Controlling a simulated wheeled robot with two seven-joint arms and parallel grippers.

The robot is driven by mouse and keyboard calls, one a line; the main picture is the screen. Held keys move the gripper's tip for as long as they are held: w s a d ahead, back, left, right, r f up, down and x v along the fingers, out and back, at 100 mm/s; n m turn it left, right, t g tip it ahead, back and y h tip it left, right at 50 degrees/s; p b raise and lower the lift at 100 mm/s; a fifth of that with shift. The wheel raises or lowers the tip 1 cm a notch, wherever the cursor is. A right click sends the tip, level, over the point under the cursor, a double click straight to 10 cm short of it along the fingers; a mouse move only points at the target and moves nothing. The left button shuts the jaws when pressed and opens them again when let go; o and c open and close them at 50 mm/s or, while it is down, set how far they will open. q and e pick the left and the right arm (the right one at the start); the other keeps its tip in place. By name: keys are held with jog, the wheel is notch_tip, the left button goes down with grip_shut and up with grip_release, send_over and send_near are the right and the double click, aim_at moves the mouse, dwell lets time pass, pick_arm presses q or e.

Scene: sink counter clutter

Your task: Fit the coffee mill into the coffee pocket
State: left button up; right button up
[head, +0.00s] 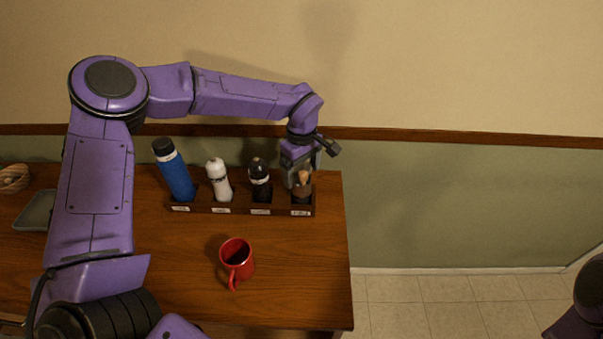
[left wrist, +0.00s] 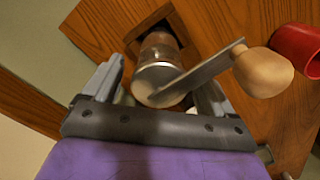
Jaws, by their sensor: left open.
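The coffee mill (head: 301,193) stands in the rightmost pocket of the dark wooden rack (head: 232,208). Its wooden crank knob shows above the rack. In the left wrist view, the coffee mill (left wrist: 158,77) has a metal top, a brown body and a crank arm pointing right to its knob (left wrist: 263,72). Its lower part sits inside the square pocket opening (left wrist: 190,38). My left gripper (head: 298,170) is directly above the rightmost pocket. Its open fingers (left wrist: 160,85) are on either side of the mill's top. Finger contact cannot be told. My right gripper is out of view.
The rack's other pockets hold a blue bottle (head: 175,172), a white shaker (head: 219,182) and a black mill (head: 260,183). A red mug (head: 236,256) stands in front. A grey tray (head: 35,212) and a striped bowl (head: 13,178) are far left. The front right of the counter is bare.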

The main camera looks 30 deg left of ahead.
pick_arm(q)
notch_tip(320, 180, up, 9)
jog(key=shift+r+b, duration=0.15)
jog(key=shift+b, duration=0.6)
